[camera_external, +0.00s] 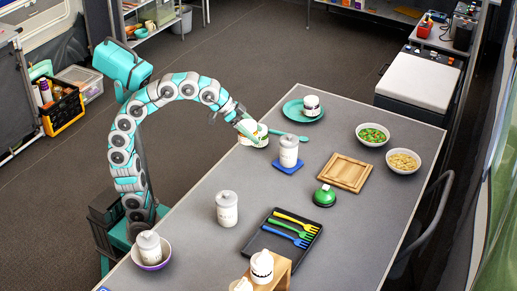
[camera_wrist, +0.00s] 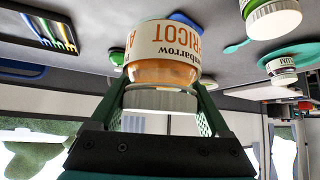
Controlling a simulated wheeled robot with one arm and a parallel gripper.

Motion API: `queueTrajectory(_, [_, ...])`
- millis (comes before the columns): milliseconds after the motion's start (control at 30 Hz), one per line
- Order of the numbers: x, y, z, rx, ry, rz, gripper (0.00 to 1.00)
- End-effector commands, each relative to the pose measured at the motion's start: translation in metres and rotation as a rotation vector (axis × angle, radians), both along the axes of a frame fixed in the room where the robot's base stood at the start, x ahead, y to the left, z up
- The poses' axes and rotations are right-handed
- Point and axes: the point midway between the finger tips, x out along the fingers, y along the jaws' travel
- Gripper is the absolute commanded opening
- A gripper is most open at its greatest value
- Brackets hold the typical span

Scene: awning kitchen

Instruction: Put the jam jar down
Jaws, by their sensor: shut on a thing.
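In the wrist view, which is upside down, the fingers flank the lid end and the jar's base points towards the table. In the external view my gripper (camera_external: 248,128) is at the table's left edge, near a teal spoon (camera_external: 288,134). The jar there is small and partly hidden, so I cannot tell whether it touches the table (camera_external: 200,180).
Another jar (camera_wrist: 270,18) stands close by in the wrist view. A teal plate (camera_external: 291,113) bears a jar (camera_external: 312,103). A wooden board (camera_external: 345,172) and a fork tray (camera_external: 268,241) lie further off.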

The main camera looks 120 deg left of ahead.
Motion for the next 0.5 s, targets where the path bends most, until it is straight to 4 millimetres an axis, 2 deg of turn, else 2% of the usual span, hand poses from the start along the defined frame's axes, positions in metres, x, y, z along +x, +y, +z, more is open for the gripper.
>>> queueTrajectory(33, [0.001, 0.015, -0.001, -0.001, -0.001, 0.004, 0.06])
queueTrajectory(300, [-0.005, 0.087, 0.004, -0.001, -0.001, -0.004, 0.06])
queueTrajectory(500, [-0.024, 0.147, 0.001, -0.001, -0.003, -0.005, 0.06])
